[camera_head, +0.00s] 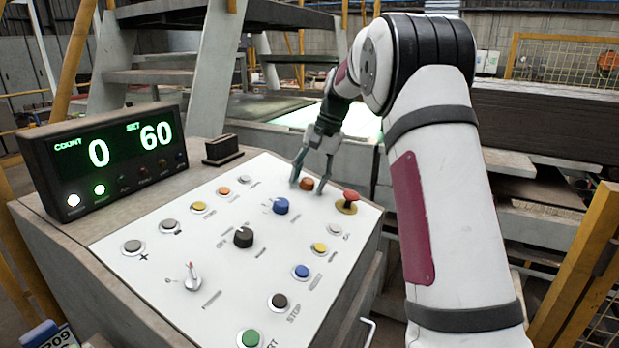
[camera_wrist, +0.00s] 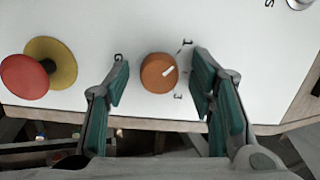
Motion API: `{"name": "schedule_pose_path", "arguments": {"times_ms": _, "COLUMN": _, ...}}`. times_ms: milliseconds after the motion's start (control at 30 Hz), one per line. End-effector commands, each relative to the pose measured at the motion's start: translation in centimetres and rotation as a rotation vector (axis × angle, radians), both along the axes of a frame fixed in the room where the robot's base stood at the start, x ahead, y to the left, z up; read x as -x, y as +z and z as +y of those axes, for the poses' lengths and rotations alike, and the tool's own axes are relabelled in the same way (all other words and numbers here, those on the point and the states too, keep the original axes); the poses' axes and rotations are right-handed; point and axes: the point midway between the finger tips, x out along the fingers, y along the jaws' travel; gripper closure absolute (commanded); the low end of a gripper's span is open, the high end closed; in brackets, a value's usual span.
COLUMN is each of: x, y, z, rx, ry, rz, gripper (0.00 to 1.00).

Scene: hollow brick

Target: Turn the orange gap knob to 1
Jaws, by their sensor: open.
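The orange gap knob (camera_head: 306,184) is at the far right of the white panel. In the wrist view the knob (camera_wrist: 155,77) carries a white pointer mark slanting to the upper right, roughly toward the printed 1; I cannot tell whether it lines up exactly. A 3 is printed at its lower right, and part of the scale is behind the right finger. My gripper (camera_head: 307,187) is open, its green-padded fingers on either side of the knob. In the wrist view the gripper (camera_wrist: 160,78) shows clear gaps at both sides of the knob.
A red mushroom button on a yellow base (camera_head: 348,201) stands close by on the right, and a blue knob (camera_head: 281,206) on the left. A black knob (camera_head: 243,237) and several coloured buttons fill the panel. The display box (camera_head: 105,160) reads 0 and 60. The panel edge lies just past the knob.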

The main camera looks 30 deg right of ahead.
Motion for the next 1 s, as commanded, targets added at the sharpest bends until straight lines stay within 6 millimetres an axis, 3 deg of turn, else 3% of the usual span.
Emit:
{"name": "schedule_pose_path", "arguments": {"times_ms": 167, "x": 0.1, "y": 1.0, "z": -0.3, "rx": 0.001, "ry": -0.002, "rz": -0.002, "gripper": 0.5}}
{"name": "schedule_pose_path", "arguments": {"times_ms": 700, "x": 1.8, "y": 10.1, "z": -2.8, "rx": 0.001, "ry": -0.002, "rz": -0.002, "gripper": 0.5}}
{"name": "schedule_pose_path", "arguments": {"times_ms": 1000, "x": 2.1, "y": 11.4, "z": -3.1, "rx": 0.0, "ry": 0.0, "rz": 0.0, "gripper": 0.5}}
